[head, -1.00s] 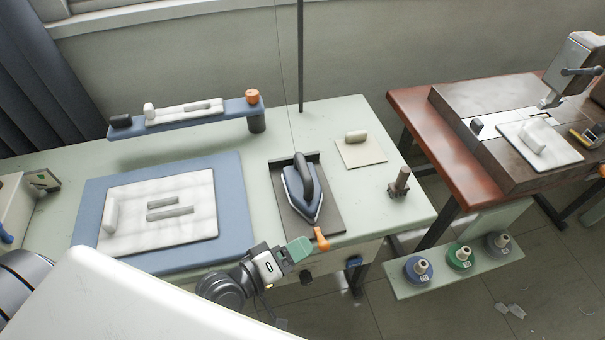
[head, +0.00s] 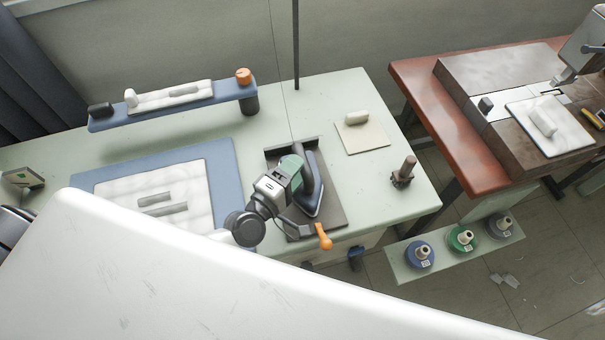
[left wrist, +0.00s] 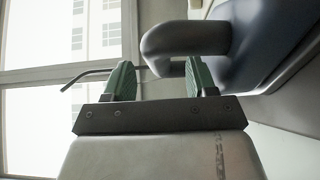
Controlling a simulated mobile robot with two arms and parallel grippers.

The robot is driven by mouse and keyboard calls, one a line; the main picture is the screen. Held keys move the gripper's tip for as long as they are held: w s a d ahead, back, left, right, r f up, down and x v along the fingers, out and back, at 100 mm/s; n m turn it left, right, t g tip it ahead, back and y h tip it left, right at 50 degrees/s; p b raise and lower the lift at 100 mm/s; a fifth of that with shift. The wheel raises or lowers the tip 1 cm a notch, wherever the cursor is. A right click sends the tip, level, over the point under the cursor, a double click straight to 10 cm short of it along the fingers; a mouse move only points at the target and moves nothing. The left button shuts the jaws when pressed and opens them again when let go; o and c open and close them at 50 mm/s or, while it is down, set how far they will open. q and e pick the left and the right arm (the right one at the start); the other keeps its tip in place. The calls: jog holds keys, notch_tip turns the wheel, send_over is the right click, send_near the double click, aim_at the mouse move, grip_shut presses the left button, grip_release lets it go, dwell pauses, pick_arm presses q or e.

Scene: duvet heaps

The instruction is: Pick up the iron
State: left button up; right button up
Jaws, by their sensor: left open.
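The iron (head: 313,200), dark blue with a light edge and a dark grey handle, lies on a dark rest plate (head: 330,212) on the pale green table. My left gripper (head: 290,172) is open, at the left side of the iron's handle, and covers part of the iron in the head view. In the left wrist view, the two green fingers (left wrist: 160,75) stand apart. The iron's handle (left wrist: 185,38) shows just past the fingertips and partly across the gap. I cannot tell whether they touch. My right gripper is not in view.
A blue mat (head: 222,165) with a white padded piece lies left of the iron. A blue raised arm board (head: 180,115) stands behind. An orange-ended handle (head: 324,238) juts out at the table's front edge. A beige pad (head: 362,138) and a brown peg (head: 405,170) stand to the right.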

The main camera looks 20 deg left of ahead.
pick_arm(q)
jog(key=x, duration=0.2)
jog(key=shift+w+d+r, duration=0.15)
jog(key=shift+w+d, duration=0.05)
jog(key=shift+w, duration=0.15)
jog(key=shift+w+d, duration=0.1)
jog(key=shift+w, duration=0.3)
jog(key=shift+s, duration=0.1)
jog(key=shift+c, duration=1.5)
grip_shut()
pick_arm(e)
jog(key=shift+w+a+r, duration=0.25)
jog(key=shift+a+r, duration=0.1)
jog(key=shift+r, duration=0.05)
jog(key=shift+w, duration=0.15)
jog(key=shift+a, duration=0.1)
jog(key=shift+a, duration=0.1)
